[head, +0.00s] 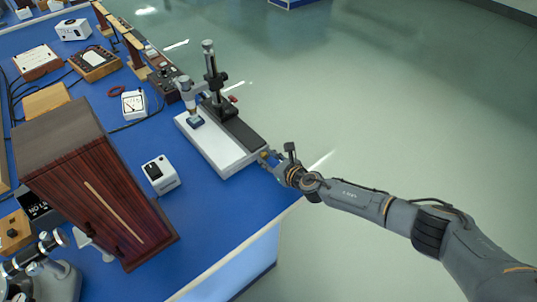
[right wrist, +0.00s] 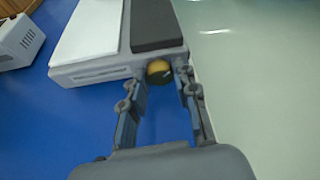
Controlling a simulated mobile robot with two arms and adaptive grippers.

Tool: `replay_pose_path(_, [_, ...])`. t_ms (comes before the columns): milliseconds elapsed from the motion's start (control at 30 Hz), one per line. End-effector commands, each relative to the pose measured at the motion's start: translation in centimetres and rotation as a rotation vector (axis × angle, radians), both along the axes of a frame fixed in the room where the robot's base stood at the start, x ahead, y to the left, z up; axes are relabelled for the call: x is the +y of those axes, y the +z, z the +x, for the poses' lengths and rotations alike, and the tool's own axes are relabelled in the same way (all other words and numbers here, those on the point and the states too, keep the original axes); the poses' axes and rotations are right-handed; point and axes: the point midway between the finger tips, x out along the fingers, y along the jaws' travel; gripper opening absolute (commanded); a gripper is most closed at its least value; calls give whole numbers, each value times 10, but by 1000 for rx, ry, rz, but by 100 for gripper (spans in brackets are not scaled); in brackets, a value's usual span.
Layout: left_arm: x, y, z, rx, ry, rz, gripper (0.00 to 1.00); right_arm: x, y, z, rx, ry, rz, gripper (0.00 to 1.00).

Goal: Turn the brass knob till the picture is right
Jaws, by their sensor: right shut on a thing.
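The brass knob (right wrist: 158,70) sits on the near end face of a white and black bench instrument (head: 208,148) at the blue table's edge. My right gripper (head: 270,160) reaches in from the right in the head view. In the right wrist view its two fingers (right wrist: 163,85) stand on either side of the knob, with the tips closed on it. The knob is small and partly covered in the head view. I cannot make out the picture that the task names. My left gripper is not in view.
A dark wooden cabinet (head: 98,185) stands at the left on the blue table (head: 215,215). A small white box (head: 160,174) is between it and the instrument. A microscope (head: 45,268) is at the lower left. Meters and cables fill the back left. The floor at right is clear.

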Motion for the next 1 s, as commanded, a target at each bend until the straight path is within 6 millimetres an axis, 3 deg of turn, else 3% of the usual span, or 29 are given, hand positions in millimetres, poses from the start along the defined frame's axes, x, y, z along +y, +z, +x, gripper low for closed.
replay_pose_path(700, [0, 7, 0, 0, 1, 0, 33, 1, 0, 0, -54, 0, -74, 0])
replay_pose_path(733, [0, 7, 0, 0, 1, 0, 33, 1, 0, 0, -54, 0, -74, 33])
replay_pose_path(800, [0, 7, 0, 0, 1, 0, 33, 1, 0, 0, -53, -1, -73, 48])
replay_pose_path(833, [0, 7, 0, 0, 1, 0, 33, 1, 0, 0, -53, -1, -73, 52])
replay_pose_path(1000, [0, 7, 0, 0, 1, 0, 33, 1, 0, 0, -53, 0, -73, 52])
